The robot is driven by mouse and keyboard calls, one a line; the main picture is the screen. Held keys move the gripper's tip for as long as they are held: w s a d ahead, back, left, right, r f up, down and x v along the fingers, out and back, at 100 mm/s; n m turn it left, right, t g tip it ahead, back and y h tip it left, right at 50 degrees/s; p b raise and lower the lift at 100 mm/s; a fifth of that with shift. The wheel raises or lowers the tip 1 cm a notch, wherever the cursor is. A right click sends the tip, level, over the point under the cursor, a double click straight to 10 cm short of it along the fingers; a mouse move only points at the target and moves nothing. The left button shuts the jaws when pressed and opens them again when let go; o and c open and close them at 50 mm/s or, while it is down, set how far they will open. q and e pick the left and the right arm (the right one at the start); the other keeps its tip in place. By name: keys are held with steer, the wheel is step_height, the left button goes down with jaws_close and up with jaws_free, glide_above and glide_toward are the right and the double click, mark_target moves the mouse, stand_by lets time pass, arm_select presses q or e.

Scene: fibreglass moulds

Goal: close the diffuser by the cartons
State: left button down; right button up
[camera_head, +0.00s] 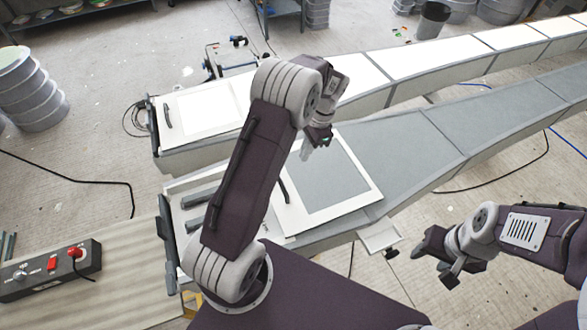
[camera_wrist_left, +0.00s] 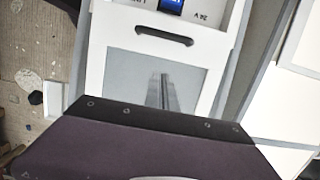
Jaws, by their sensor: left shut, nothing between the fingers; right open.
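Two long light units lie side by side. On the near one, a white-framed diffuser panel (camera_head: 370,178) with a grey pane and a dark handle (camera_head: 284,191) lies away from the left end, which is open and shows grey bars (camera_head: 200,196). On the far unit, a similar white panel (camera_head: 228,103) sits nearer its left end. My left gripper (camera_head: 307,150) is shut and empty above the near panel; I cannot tell if it touches. The left wrist view shows a white frame (camera_wrist_left: 98,60) and a dark handle (camera_wrist_left: 164,36). My right gripper (camera_head: 435,262) is open and empty, beyond the near unit's front side. I cannot make out any cartons.
A control box (camera_head: 50,270) with red switches sits on a wooden bench (camera_head: 110,290) at the lower left. Stacked drums (camera_head: 32,88) stand at the left. A small white tray (camera_head: 379,236) sticks out from the near unit. Black cables (camera_head: 75,181) lie on the floor.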

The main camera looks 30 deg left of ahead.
arm_select(q)
steer(key=p, duration=0.2)
glide_toward(288, 185)
steer(key=shift+w+d+f, duration=0.15)
steer(key=shift+w+d, duration=0.95)
steer(key=x, duration=0.3)
steer(key=shift+a+f+p, duration=0.15)
steer(key=shift+f+p, duration=0.2)
steer(key=shift+p, duration=0.05)
steer(key=s+a+p, duration=0.2)
steer(key=s, duration=0.1)
steer(key=shift+a, duration=0.3)
steer(key=shift+s+a, duration=0.1)
steer(key=shift+s+f, duration=0.1)
steer(key=shift+f, duration=0.05)
arm_select(e)
steer(key=r, duration=0.5)
steer(key=shift+w+d, duration=0.2)
steer(key=shift+d, duration=0.1)
arm_select(q)
steer(key=shift+a, duration=0.15)
arm_select(e)
steer(key=shift+a+f, duration=0.1)
steer(key=shift+a, duration=0.05)
